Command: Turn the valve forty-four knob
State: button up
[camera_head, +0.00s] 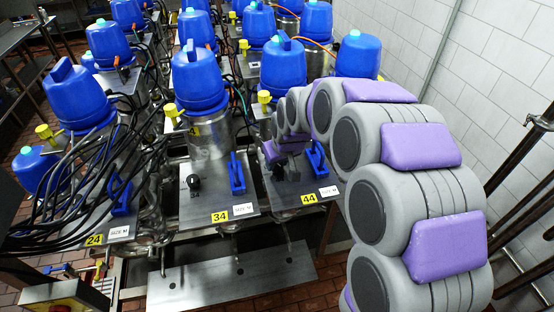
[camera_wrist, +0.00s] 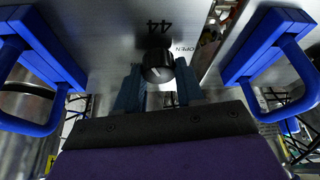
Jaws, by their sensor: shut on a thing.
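The valve forty-four knob (camera_wrist: 158,68) is a round black knob with a pale pointer line, on a metal panel below the upside-down "44" print and beside the word "OPEN" in the wrist view. My gripper (camera_wrist: 158,78) has one dark blue finger on each side of the knob and is shut on it. In the head view, my gripper (camera_head: 276,158) reaches down over the panel (camera_head: 282,188) with the yellow 44 tag (camera_head: 308,198). There the knob is hard to make out behind my gripper.
A blue handle (camera_head: 316,160) stands right of my gripper on the same panel. The neighbouring panel 34 has a black knob (camera_head: 193,182) and a blue handle (camera_head: 237,173). Blue-capped valves (camera_head: 199,75) crowd behind. Black cables (camera_head: 70,180) hang at left. A tiled wall (camera_head: 490,60) stands right.

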jog(key=n+y, duration=0.1)
jog(key=n, duration=0.2)
jog(key=shift+w+n+g, duration=0.1)
jog(key=shift+n+g, duration=0.2)
jog(key=shift+g, duration=0.1)
jog(key=n+g+y, duration=0.1)
jog(key=n, duration=0.2)
jog(key=shift+n, duration=0.3)
jog(key=n+g, duration=0.1)
jog(key=n, duration=0.3)
jog(key=shift+g+b, duration=0.3)
jog(key=shift+g, duration=0.1)
jog(key=shift+w+n+g+b, duration=0.1)
jog(key=shift+n+g+b, duration=0.35)
jog(key=shift+n, duration=1.25)
jog(key=o, duration=1)
jog(key=shift+o, duration=0.2)
